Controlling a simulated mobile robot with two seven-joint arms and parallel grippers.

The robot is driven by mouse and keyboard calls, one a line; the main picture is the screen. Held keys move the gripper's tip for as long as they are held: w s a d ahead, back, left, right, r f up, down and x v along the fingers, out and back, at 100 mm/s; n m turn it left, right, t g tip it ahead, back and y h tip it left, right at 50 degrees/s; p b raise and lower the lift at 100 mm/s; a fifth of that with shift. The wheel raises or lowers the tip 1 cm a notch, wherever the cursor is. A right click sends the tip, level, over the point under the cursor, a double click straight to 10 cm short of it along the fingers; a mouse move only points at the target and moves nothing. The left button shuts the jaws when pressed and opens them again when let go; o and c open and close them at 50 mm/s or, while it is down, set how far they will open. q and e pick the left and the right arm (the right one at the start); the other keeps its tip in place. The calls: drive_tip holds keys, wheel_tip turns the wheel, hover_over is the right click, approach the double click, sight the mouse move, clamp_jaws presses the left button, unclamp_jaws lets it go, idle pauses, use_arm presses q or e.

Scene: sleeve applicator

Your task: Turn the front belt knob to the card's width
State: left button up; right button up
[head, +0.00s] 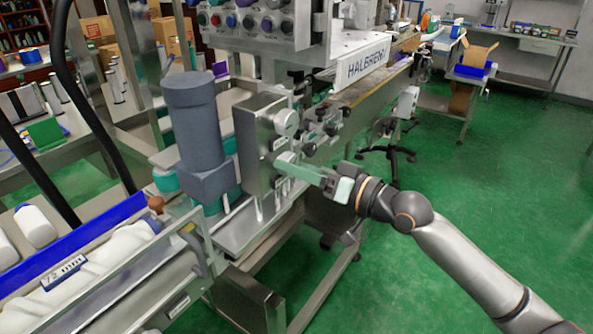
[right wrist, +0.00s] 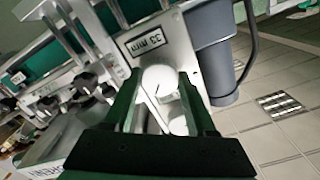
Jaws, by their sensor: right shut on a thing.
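The front belt knob (head: 284,160) is a pale round knob low on the face of a steel box. My right gripper (head: 297,168) reaches it from the right, its pale green fingers shut on it. In the right wrist view the fingers (right wrist: 160,105) stand either side of a white knob (right wrist: 178,120), partly hidden. A second round knob (head: 287,122) sits above it. A small label (right wrist: 145,42) in the wrist view, upside down, seems to read 33 mm. My left gripper is not in view.
A grey motor (head: 192,120) stands left of the steel box (head: 262,135). Black clamp knobs (head: 325,130) crowd the right side. A conveyor with white bottles (head: 105,250) fills the lower left. The green floor (head: 490,190) at right is open.

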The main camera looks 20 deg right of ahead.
use_arm(q)
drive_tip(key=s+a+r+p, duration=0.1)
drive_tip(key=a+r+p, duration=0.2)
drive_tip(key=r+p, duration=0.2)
drive_tip(key=p, duration=0.3)
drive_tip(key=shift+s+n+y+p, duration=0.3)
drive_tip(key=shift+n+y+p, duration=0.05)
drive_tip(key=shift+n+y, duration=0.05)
use_arm(e)
drive_tip(key=m, duration=3.4)
